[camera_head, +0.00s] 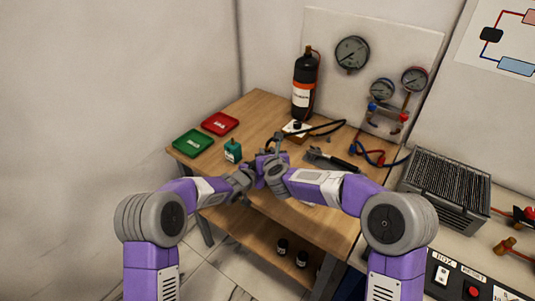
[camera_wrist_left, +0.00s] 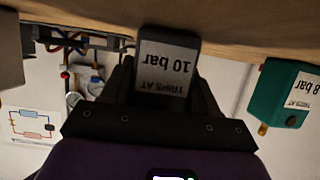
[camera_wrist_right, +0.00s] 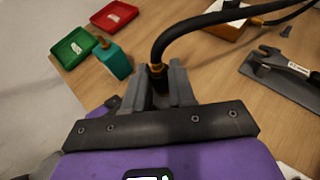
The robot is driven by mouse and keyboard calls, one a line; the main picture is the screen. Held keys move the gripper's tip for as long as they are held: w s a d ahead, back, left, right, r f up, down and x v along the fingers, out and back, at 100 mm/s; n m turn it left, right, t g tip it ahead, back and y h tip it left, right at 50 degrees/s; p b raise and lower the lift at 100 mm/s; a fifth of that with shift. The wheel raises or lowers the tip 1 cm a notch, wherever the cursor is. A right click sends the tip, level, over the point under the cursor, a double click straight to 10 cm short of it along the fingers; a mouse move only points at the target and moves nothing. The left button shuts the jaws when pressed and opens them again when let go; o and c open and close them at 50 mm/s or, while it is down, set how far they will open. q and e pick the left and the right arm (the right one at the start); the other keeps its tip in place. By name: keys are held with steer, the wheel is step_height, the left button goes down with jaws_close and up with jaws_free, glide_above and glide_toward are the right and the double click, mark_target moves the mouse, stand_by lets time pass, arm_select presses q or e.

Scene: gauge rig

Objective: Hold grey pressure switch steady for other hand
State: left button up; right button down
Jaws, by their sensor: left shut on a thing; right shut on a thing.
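The grey pressure switch (camera_wrist_left: 167,70) shows in the left wrist view, its white label reading "TRIPS AT 10 bar" upside down. My left gripper (camera_wrist_left: 165,88) is shut on it, a finger on each side. In the right wrist view my right gripper (camera_wrist_right: 158,90) is shut on the end of a black hose (camera_wrist_right: 188,25), at its brass fitting (camera_wrist_right: 157,69). In the head view the right gripper (camera_head: 269,160) is close beside the left gripper (camera_head: 250,173) over the table's front part. There the grippers mostly hide the switch, and I cannot tell whether hose and switch touch.
A teal switch (camera_head: 233,151) labelled 8 bar stands on the wooden table (camera_head: 258,108), left of my grippers. Green (camera_head: 193,142) and red (camera_head: 220,123) trays lie beyond it. A black bottle (camera_head: 304,85) stands at the back; a dark tool (camera_head: 332,159) lies right.

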arm_select(q)
steer(key=shift+a+f, duration=0.1)
steer(key=shift+f, duration=0.05)
arm_select(e)
steer(key=shift+a+r, duration=0.1)
steer(key=shift+r, duration=0.3)
steer(key=shift+r, duration=2.25)
arm_select(q)
steer(key=o, duration=1.3)
steer(key=shift+o, duration=0.2)
steer(key=v, duration=1.2)
